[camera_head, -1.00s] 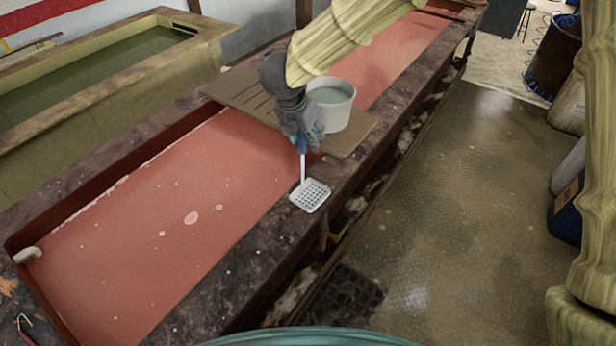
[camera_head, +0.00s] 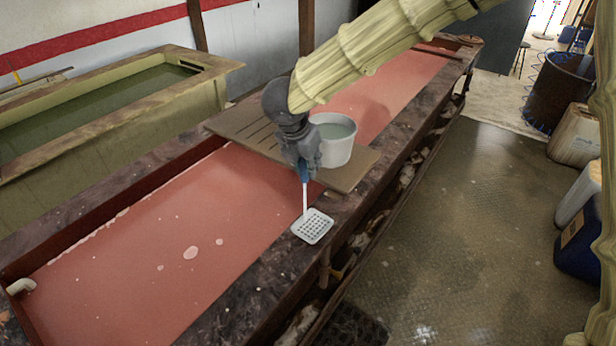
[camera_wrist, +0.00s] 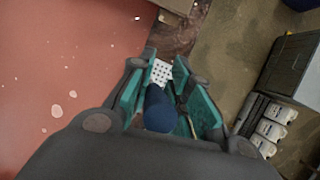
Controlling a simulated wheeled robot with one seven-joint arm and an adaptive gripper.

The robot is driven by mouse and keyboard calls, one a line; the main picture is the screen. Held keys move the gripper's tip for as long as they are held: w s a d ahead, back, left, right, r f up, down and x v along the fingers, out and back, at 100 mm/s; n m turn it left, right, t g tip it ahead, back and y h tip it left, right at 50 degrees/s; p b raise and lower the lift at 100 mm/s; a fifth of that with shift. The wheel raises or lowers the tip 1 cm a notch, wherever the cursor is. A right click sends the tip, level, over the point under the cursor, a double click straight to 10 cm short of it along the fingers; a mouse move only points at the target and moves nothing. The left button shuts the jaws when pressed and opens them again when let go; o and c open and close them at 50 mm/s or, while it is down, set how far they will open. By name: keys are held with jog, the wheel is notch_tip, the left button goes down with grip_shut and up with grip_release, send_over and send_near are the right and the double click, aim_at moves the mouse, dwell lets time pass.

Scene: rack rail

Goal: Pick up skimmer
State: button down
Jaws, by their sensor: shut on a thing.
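The skimmer (camera_head: 313,227) has a white perforated square head, a thin white shaft and a blue handle. My gripper (camera_head: 304,166) is shut on the blue handle. In the head view the skimmer hangs below my gripper, with its head over the near rim of the red vat. I cannot tell whether the head touches the rim. In the wrist view the dark blue handle end (camera_wrist: 160,108) sits between the teal fingers of my gripper (camera_wrist: 166,105), and part of the white head (camera_wrist: 161,71) shows beyond it.
The long vat (camera_head: 150,262) holds red liquid. A board (camera_head: 350,177) lies across it and carries a white bucket (camera_head: 336,143) close behind my gripper. A second tank (camera_head: 110,140) stands at the back left. Open floor (camera_head: 440,230) lies right, with containers (camera_head: 580,240) at its edge.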

jog(key=s+a+r+b, duration=0.4)
jog(key=s+a+r, duration=0.2)
jog(key=s+a, duration=0.5)
jog(key=shift+s+a, duration=0.15)
jog(key=shift+s, duration=0.05)
dwell(0.4)
